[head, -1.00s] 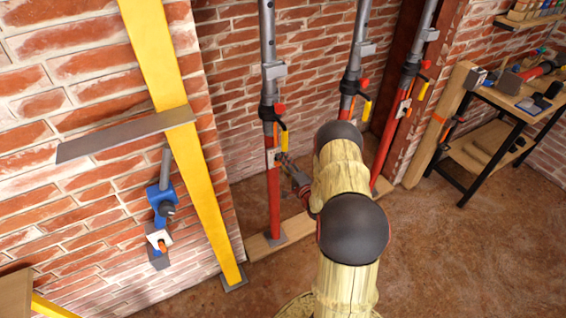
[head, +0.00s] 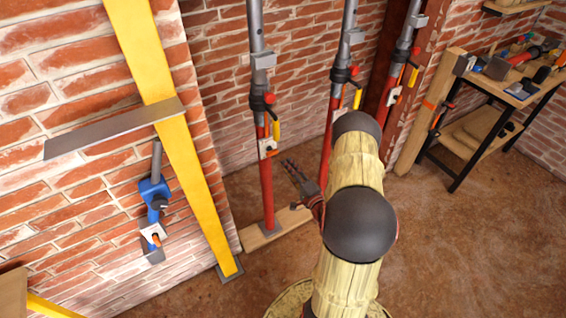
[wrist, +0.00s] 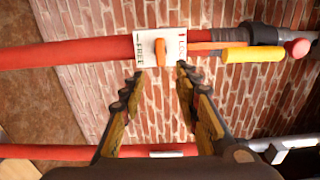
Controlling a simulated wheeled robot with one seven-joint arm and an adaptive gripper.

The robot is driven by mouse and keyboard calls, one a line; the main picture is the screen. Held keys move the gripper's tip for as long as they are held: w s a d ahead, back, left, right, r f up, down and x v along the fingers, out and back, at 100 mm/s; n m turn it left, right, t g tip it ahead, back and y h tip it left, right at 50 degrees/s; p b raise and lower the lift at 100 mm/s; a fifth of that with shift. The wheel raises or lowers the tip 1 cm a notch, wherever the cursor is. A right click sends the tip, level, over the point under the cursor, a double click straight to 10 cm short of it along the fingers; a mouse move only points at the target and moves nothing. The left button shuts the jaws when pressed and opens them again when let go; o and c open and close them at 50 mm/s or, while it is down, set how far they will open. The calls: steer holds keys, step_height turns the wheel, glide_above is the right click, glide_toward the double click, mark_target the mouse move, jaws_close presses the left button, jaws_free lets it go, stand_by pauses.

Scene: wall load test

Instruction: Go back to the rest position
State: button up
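My gripper (head: 291,165) points toward the left red-and-grey prop (head: 265,190) in the head view, with a gap between them. In the wrist view my gripper (wrist: 161,74) is open, with nothing between its two fingers. Beyond the fingertips is the prop's red tube (wrist: 70,52), with a white plate (wrist: 173,36) lettered "FREE" on one side and a partly hidden word on the other. An orange lever (wrist: 160,52) on the plate lies across the tube. In the head view the same plate (head: 267,148) shows clear of my gripper.
A middle prop (head: 338,100) and a right prop (head: 396,80) stand behind my arm. A yellow post (head: 190,165) and blue clamp device (head: 154,195) are at the left brick wall. A workbench (head: 520,95) stands at right. The brown floor in front is clear.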

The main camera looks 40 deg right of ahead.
steer(key=shift+s+a, duration=0.15)
steer(key=shift+s, duration=0.35)
